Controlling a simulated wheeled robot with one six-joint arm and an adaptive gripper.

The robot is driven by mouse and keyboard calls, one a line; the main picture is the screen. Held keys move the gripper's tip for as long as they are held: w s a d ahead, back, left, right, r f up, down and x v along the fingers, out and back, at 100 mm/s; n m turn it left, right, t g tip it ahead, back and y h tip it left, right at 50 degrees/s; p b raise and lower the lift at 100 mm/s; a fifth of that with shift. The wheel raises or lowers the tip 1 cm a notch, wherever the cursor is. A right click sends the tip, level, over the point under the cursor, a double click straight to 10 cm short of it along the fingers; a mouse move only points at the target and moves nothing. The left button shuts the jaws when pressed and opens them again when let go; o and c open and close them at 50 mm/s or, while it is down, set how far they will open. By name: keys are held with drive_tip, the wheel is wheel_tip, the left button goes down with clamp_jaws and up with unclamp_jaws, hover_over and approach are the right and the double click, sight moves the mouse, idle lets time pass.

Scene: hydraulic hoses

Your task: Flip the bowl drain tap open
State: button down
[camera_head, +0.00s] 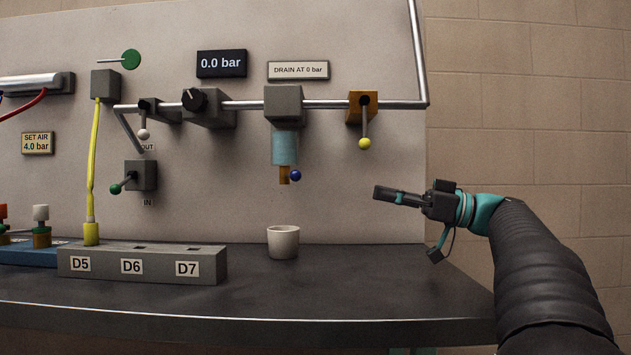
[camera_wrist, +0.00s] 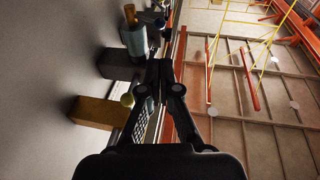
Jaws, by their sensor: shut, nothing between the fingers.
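The filter bowl (camera_head: 285,148) is a pale blue cylinder under a grey block on the wall panel.
A yellow-knobbed lever (camera_head: 365,143) hangs from an orange valve (camera_head: 371,106) above my fingertips, left of them. A white cup (camera_head: 283,242) stands on the dark bench below the tap. The display (camera_head: 221,63) reads 0.0 bar. The bench right of the cup is clear.

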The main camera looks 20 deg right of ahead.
approach(291, 175)
drive_tip(key=x, duration=0.3)
drive_tip(key=w+x, duration=0.1)
drive_tip(key=x, duration=0.1)
drive_tip(key=shift+w+d, duration=0.1)
idle(0.3)
